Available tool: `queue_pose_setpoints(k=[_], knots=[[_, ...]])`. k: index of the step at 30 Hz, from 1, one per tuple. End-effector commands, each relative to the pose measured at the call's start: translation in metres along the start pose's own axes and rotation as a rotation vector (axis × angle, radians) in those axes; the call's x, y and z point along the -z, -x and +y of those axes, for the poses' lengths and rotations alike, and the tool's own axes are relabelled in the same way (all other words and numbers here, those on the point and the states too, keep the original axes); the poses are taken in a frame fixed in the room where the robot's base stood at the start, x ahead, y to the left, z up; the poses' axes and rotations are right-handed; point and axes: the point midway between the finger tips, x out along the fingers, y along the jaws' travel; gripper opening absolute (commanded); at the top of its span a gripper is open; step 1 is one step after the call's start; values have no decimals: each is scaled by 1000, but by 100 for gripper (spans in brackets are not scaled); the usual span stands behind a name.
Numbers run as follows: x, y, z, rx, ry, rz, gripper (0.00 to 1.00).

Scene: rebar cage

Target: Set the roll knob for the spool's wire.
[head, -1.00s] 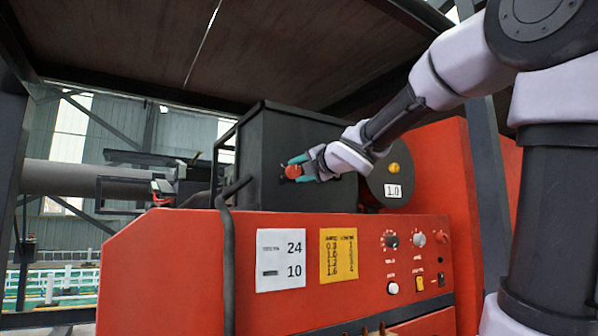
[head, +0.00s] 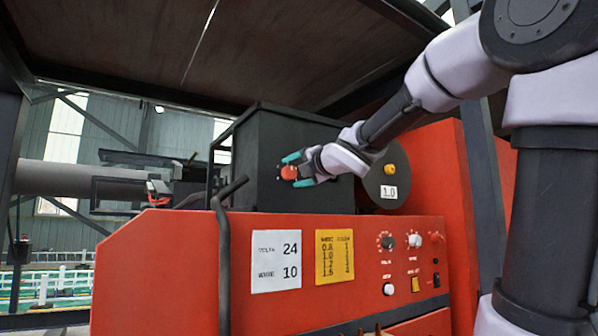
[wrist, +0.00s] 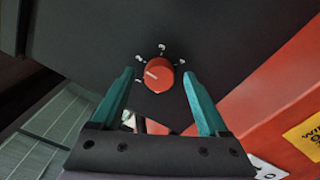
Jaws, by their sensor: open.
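The red roll knob (head: 289,172) sits on the dark box (head: 262,135) on top of the red machine. In the wrist view the knob (wrist: 158,75) has a pale pointer line aimed to the upper left, with small marks around it that are too blurred to read surely. My gripper (head: 294,170) is open, its teal fingers around the knob's sides; in the wrist view the fingertips (wrist: 158,72) stand left and right of it with gaps. The spool (head: 385,180) carries a "1.0" label (head: 389,192). A yellow chart (head: 334,257) lists wire sizes from 0.8 to 1.6; its second column is hard to read.
A white card (head: 276,261) shows 24 and 10. Several small knobs and switches (head: 388,289) are on the red front panel (head: 190,270). A dark bent bar (head: 224,260) runs down the machine's front. A dark roof (head: 230,50) hangs above.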

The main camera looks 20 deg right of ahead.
Motion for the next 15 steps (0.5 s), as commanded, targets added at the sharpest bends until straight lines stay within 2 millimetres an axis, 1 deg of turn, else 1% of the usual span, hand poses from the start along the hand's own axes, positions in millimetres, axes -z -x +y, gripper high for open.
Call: queue_pose_setpoints(k=[2, 5, 12, 15], knots=[[0, 7, 1, -2, 1, 0, 78], [1, 22, 2, -4, 2, 0, 78], [2, 73, 2, -6, 2, 3, 78], [1, 88, 1, -4, 2, 3, 78]])
